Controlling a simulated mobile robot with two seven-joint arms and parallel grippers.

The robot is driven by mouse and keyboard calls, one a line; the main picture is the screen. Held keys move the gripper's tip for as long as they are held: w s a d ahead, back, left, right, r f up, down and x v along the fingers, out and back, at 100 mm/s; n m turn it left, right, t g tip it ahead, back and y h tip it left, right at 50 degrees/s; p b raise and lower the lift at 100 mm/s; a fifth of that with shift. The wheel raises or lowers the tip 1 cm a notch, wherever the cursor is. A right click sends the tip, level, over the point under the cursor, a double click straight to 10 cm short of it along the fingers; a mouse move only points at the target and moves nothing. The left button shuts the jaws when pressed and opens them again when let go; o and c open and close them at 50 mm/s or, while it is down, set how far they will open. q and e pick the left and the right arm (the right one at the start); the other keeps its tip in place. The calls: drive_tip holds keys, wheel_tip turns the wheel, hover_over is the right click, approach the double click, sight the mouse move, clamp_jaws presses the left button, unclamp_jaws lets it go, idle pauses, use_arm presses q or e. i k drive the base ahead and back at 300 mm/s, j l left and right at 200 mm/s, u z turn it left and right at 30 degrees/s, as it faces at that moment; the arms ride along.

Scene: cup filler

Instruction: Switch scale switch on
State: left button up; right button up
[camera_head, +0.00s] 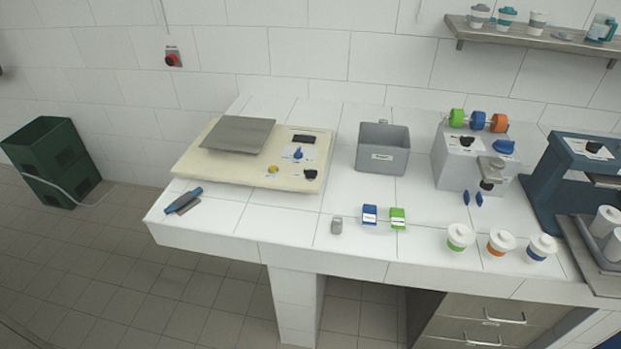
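A scale with a wide beige base (205,166) lies on the left part of the white tiled table. A grey metal plate (238,134) covers its left back part. On its right side are a dark display (304,139), a blue knob (298,153) on a white label, a yellow button (272,169) and a small black switch (310,174). The display looks dark. The switch position is too small to tell. Neither of my grippers is in view.
A blue-handled tool (187,198) lies at the table's front left. A grey bin (383,150) stands right of the scale. Small blue (370,214) and green (398,218) boxes, several lidded cups and two machines are further right. A red wall button (172,60) is behind.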

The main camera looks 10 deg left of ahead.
sight(310, 173)
drive_tip(key=i+l+u, duration=0.2)
drive_tip(key=i+l, duration=0.25)
drive_tip(key=l+u, duration=0.1)
drive_tip(key=u, duration=1.35)
